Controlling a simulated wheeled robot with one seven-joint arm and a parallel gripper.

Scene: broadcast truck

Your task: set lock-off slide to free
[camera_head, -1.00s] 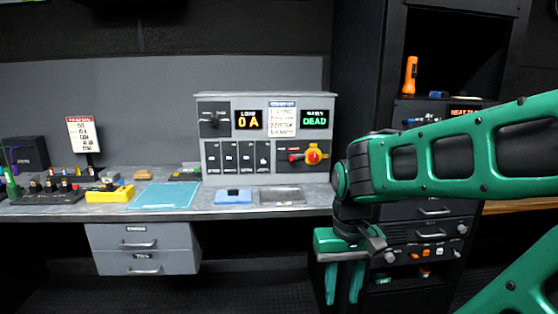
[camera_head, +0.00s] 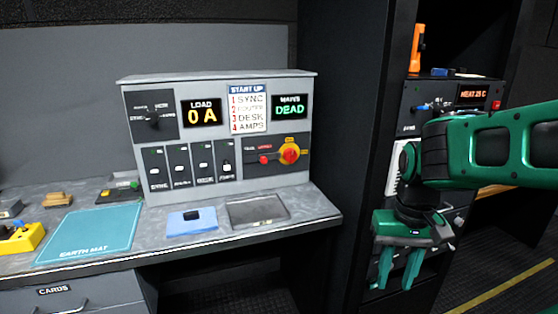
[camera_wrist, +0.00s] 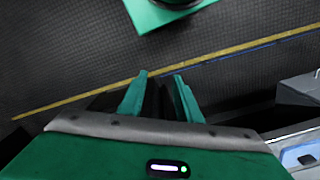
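The power panel (camera_head: 220,185) stands at the back of the bench. At its lower right is a dark plate with a small red slide knob (camera_head: 264,160), which I take as the lock-off slide, left of a red rotary knob on a yellow base (camera_head: 289,153). Lettering by the slide is too small to read. My gripper (camera_head: 397,277) hangs to the right of the bench, in front of the dark rack, pointing down and well apart from the panel. Its fingers are apart and empty; the wrist view shows them (camera_wrist: 160,95) over the floor.
A blue pad (camera_head: 192,221) and a grey tray (camera_head: 257,211) lie before the panel. A teal earth mat (camera_head: 88,232) and a yellow block (camera_head: 22,238) are further left. The rack (camera_head: 345,130) stands close to the bench's right end.

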